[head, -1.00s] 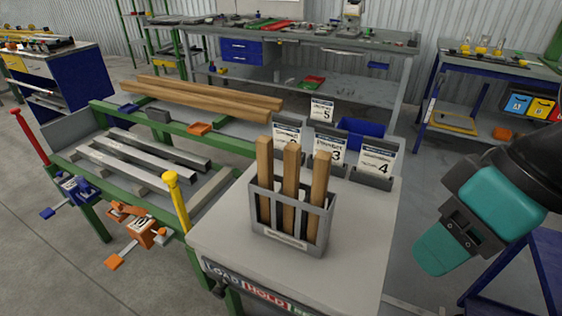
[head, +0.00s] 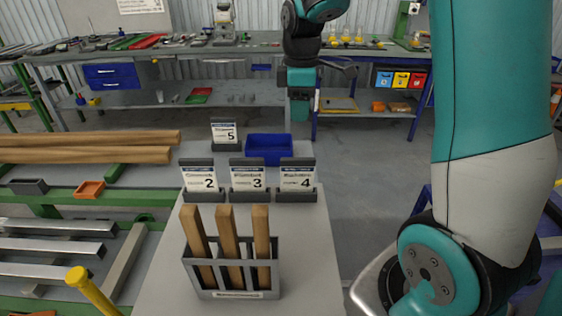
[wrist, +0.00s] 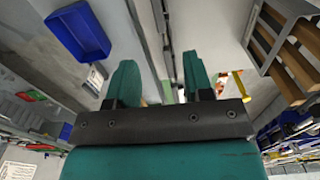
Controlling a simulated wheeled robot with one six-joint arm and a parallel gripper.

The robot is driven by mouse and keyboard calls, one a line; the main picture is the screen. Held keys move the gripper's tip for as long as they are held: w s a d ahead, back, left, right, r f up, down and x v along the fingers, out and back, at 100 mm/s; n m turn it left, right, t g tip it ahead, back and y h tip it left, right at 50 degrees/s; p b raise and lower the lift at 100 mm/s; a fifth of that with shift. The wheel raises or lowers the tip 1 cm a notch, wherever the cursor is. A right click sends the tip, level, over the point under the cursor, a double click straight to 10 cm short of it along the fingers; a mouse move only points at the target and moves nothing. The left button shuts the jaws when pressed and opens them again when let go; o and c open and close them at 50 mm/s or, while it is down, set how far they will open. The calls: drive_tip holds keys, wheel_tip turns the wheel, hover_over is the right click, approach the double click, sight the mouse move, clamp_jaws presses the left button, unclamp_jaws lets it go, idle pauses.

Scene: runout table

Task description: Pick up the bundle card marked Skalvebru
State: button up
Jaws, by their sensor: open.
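Several numbered cards stand in dark holders on the grey table. Card 2 (head: 199,179), card 3 (head: 247,179) and card 4 (head: 296,179) form a row behind the rack. Card 5 (head: 224,132) stands farther back, left of the blue bin. The names printed on them are too small to read, so I cannot tell which is marked Skalvebru. My gripper (head: 300,108) is beyond the table's back right, apart from the cards. In the wrist view its teal fingers (wrist: 160,76) are spread with nothing between them. Part of a white card (wrist: 95,79) shows left of them.
A grey rack (head: 236,282) with three wooden sticks stands in front of the cards. A blue bin (head: 269,149) sits behind cards 3 and 4. Metal bars and wooden beams (head: 90,147) lie at left. A long workbench (head: 180,55) stands behind.

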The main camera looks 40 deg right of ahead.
sight(297, 159)
drive_tip(key=f, duration=0.3)
drive_tip(key=f+p, duration=0.1)
drive_tip(key=f, duration=0.7)
drive_tip(key=shift+w+d+p, duration=0.2)
drive_tip(key=shift+w+p, duration=0.1)
drive_tip(key=shift+w, duration=0.1)
drive_tip(key=shift+s+a+f+p, duration=0.15)
drive_tip(key=shift+f+p, duration=0.3)
drive_tip(key=shift+f, duration=1.15)
drive_tip(key=shift+s+d+f+p, duration=0.1)
drive_tip(key=shift+f+p, duration=0.35)
drive_tip(key=shift+f, duration=1.1)
drive_tip(key=shift+c, duration=0.5)
clamp_jaws()
